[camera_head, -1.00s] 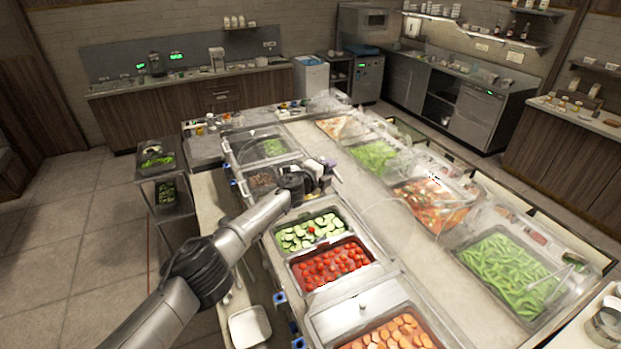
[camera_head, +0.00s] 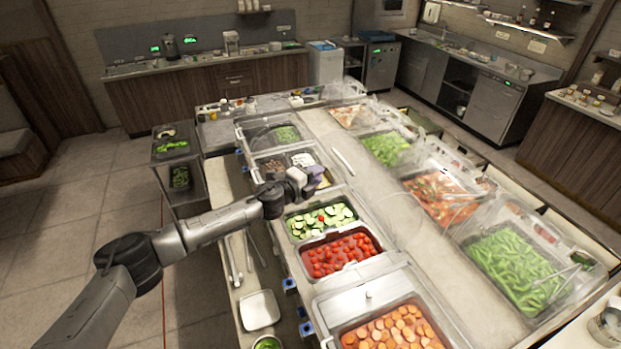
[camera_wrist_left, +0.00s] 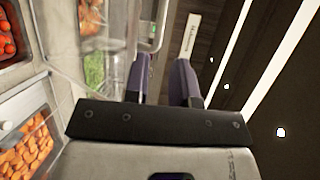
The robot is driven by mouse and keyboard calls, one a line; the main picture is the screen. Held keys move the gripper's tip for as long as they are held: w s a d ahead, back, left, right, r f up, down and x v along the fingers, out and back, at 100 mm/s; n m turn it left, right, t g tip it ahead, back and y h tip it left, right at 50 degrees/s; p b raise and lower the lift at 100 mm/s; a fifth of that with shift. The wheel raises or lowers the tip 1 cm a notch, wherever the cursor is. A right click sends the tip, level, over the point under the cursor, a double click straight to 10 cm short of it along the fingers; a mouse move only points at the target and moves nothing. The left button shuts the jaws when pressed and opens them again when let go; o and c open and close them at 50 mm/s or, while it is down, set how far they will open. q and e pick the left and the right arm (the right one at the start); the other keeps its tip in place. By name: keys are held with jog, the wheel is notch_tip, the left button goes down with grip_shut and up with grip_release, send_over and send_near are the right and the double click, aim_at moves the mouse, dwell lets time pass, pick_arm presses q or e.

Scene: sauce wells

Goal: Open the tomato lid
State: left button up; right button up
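The tomato well (camera_head: 340,255) holds red tomatoes and sits between the zucchini well (camera_head: 321,221) and the carrot well (camera_head: 392,329). Its tomatoes show in the head view; I cannot make out a separate lid over them. A metal cover with a knob (camera_head: 367,295) lies between the tomatoes and carrots; I cannot tell which well it belongs to. My left gripper (camera_head: 312,178) is above the counter, beyond the zucchini well and apart from the tomatoes. In the left wrist view its purple fingers (camera_wrist_left: 162,82) are apart with nothing seen held. My right gripper is not in view.
Clear covers stand over the pans on the right, including the green bean pan (camera_head: 515,268). A pale strip (camera_head: 385,215) runs between the two rows. A white tray (camera_head: 259,310) sits on the near ledge, and a small cart (camera_head: 178,165) stands at left.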

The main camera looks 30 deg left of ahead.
pick_arm(q)
jog(key=shift+v, duration=1)
